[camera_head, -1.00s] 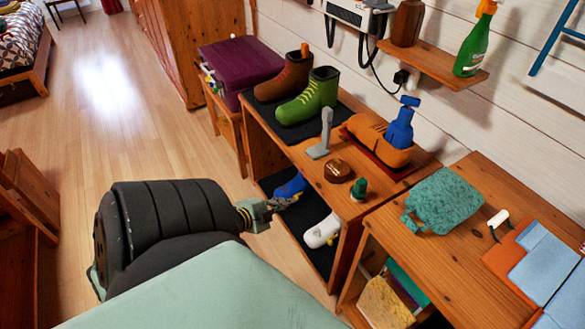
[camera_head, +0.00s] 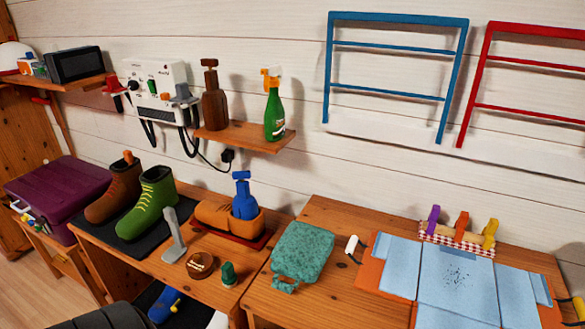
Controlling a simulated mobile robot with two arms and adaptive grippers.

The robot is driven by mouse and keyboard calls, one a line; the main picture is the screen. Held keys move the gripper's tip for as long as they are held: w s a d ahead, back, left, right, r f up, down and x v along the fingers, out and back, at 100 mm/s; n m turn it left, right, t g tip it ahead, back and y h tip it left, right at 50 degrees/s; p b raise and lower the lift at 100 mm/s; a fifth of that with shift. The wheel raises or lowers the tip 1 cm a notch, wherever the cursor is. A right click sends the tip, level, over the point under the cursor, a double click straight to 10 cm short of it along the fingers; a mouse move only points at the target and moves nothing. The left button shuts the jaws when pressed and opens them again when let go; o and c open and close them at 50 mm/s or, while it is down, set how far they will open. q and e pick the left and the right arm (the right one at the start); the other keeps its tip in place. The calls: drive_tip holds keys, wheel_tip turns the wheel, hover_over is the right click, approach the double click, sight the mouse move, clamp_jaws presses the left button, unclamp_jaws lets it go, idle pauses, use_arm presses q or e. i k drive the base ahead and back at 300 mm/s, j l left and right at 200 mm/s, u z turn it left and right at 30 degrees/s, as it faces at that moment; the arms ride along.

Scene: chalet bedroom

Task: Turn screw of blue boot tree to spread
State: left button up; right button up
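The blue boot tree (camera_head: 245,205) stands upright in a tan-orange boot (camera_head: 212,214). A blue crosspiece, likely its screw handle (camera_head: 241,175), tops it. The boot's opening hides the lower part of the tree, so I cannot tell how far it is spread. The boot lies on a red mat (camera_head: 232,235) on the wooden bench. A dark part of my arm shows at the bottom left edge. Neither of my grippers is in view.
A grey upright tool (camera_head: 174,236), a round brown tin (camera_head: 201,265) and a green-capped bottle (camera_head: 228,274) stand in front of the boot. Brown and green boots (camera_head: 147,204) are left. A teal cloth (camera_head: 302,252) lies right. A wall shelf (camera_head: 243,137) hangs above.

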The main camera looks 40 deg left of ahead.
sight(245, 174)
drive_tip(key=k+j+z, duration=0.1)
drive_tip(key=j+z, duration=0.25)
drive_tip(key=k+j+z, duration=0.2)
drive_tip(key=j+z, duration=0.15)
drive_tip(key=j, duration=0.15)
drive_tip(key=k+j+z, duration=0.2)
drive_tip(key=j+z, duration=0.15)
drive_tip(key=k+j+z, duration=0.3)
drive_tip(key=i+j, duration=0.05)
drive_tip(key=j, duration=0.05)
